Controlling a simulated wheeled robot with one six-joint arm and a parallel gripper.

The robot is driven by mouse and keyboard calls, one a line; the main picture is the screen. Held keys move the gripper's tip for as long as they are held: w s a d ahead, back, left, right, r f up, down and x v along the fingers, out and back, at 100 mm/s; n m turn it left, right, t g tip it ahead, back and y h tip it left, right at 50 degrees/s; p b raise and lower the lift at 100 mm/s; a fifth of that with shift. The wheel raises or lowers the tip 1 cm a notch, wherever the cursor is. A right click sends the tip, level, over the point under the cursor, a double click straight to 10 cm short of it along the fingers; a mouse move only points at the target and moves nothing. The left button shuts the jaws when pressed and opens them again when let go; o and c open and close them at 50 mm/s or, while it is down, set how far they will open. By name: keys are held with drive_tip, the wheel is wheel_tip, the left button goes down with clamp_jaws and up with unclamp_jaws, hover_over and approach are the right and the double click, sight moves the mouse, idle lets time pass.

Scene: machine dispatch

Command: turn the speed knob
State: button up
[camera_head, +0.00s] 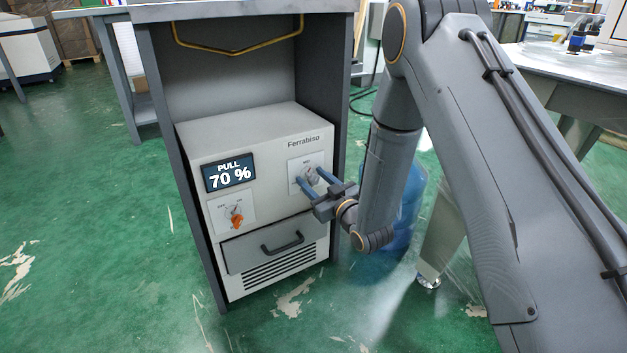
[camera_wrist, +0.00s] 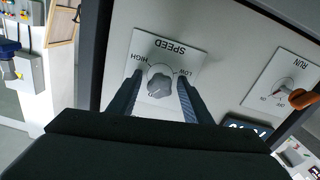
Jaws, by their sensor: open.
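The speed knob (camera_wrist: 160,80) is a grey, ridged knob on a white plate marked SPEED, HIGH and LOW, which is upside down in the wrist view. In the head view the knob (camera_head: 310,175) is on the right of the front of the light grey Ferrabiso machine (camera_head: 255,150). My gripper (camera_head: 304,183) is in front of it. In the wrist view its two blue-grey fingers (camera_wrist: 158,98) are on either side of the knob, with a visible gap at each side. The gripper is open. The display (camera_head: 229,173) reads PULL 70 %.
An orange RUN switch (camera_head: 236,217) is at the lower left of the machine front, above a drawer with a dark handle (camera_head: 283,243). The machine stands under a bench between grey side panels (camera_head: 318,130). A blue drum (camera_head: 405,215) stands behind my arm, on the right.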

drive_tip(key=shift+s, duration=0.1)
drive_tip(key=p+v, duration=0.2)
drive_tip(key=v, duration=0.5)
drive_tip(key=shift+s+d+p, duration=0.25)
drive_tip(key=shift+p, duration=0.15)
